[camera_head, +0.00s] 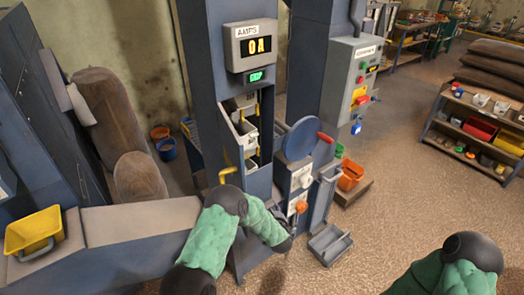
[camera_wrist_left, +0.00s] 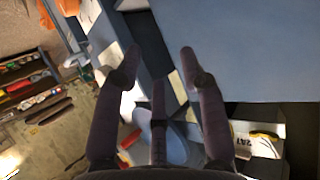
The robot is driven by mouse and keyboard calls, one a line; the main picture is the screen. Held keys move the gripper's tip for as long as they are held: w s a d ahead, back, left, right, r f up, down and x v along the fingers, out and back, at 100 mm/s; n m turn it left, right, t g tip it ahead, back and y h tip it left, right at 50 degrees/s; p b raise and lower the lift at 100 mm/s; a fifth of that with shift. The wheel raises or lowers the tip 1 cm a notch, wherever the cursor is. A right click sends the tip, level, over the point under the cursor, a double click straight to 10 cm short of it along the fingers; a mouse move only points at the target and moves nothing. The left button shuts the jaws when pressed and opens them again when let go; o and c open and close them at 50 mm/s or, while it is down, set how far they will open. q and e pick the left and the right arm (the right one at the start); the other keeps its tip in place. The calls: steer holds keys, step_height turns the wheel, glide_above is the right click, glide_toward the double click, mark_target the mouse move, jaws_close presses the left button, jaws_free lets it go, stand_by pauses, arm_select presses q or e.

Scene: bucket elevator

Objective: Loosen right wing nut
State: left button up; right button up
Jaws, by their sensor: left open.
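No wing nut can be made out for certain in either view. The grey housing of the elevator (camera_head: 290,182) carries a white knob (camera_head: 306,181) and an orange round knob (camera_head: 301,206) on its front. My left gripper (camera_head: 287,232) is just below the orange knob, small and partly hidden behind my green sleeve. In the left wrist view my left gripper (camera_wrist_left: 156,58) has its dark fingers spread, with nothing between them. Blue-grey panels lie beyond the fingertips. My right gripper is out of view; only the right arm's green sleeve shows at bottom right.
A blue round cover (camera_head: 300,138) with a red handle (camera_head: 325,137) stands above the housing. A grey tray (camera_head: 330,243) lies on the floor to its right. An orange bin (camera_head: 350,175) is behind. A yellow bin (camera_head: 34,230) sits at left. The floor at right is open.

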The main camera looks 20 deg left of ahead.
arm_select(q)
steer(key=w+r+n+t+y+p, duration=0.1)
steer(key=w+r+y, duration=0.2)
steer(key=r, duration=0.3)
steer(key=w+r+n+y+p, duration=0.1)
steer(key=w+r+n+y, duration=0.15)
steer(key=r, duration=0.35)
steer(key=n+g+y, duration=0.2)
steer(key=n+y, duration=0.1)
steer(key=y, duration=0.1)
glide_toward(258, 151)
steer(key=b+x, duration=0.1)
steer(key=x, duration=0.7)
steer(key=shift+w+f, duration=0.2)
steer(key=shift+w, duration=0.35)
steer(key=shift+c, duration=0.3)
jaws_close()
